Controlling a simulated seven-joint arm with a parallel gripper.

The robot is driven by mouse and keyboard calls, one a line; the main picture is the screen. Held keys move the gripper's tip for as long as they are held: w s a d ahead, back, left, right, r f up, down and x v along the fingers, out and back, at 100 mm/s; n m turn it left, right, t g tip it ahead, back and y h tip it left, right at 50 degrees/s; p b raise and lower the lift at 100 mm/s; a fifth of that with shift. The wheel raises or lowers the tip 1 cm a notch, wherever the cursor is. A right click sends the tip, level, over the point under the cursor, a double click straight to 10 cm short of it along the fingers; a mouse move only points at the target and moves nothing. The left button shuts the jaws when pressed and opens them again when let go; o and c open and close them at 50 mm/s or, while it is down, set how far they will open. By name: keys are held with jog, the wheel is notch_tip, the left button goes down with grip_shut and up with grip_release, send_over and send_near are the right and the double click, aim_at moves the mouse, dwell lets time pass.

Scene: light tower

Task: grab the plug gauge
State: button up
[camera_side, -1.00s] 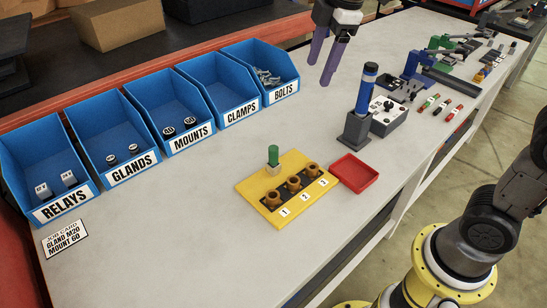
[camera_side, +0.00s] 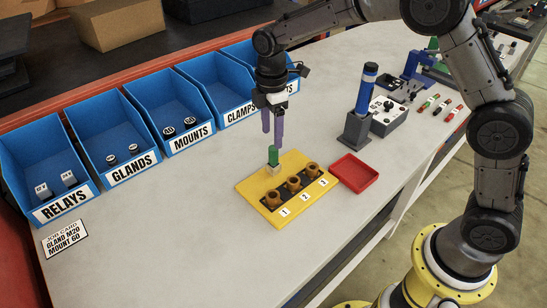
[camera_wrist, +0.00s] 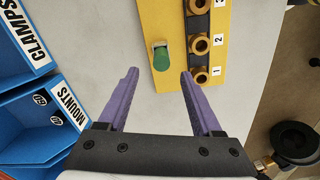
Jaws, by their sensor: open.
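The gauge's lower end is hidden.
The fixture holds three brass-coloured bushings (camera_side: 293,184) beside labels 1, 2 and 3. A red tray (camera_side: 354,172) lies to its right. A blue post on a grey stand (camera_side: 356,132) rises behind the tray. Blue bins (camera_side: 118,140) line the back.

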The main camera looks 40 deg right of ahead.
aim_at(273, 148)
jog(key=shift+s+d+f, duration=0.1)
jog(key=shift+s+f, duration=0.05)
jog(key=shift+f, duration=2.95)
grip_shut()
